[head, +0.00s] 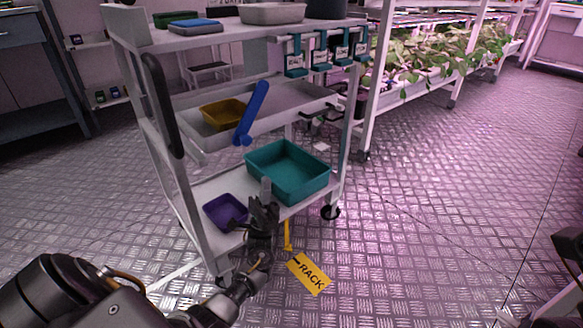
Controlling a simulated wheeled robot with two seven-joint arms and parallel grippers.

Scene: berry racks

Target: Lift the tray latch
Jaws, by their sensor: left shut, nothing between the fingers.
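A blue lever (250,115), which looks like the tray latch, stands tilted at the front of the cart's middle tray (290,112). Its upper end leans right. My left gripper (264,203) is shut and empty at the front edge of the cart's bottom shelf, well below the lever and apart from it. A small grey upright piece (266,185) shows just behind its fingers; I cannot tell whether they touch. My right gripper is not in view.
The bottom shelf holds a teal bin (290,171) and a purple bin (226,212). A yellow bin (222,115) sits in the middle tray. A yellow RACK tag (309,273) hangs near my left wrist. Black handle (163,105) at left.

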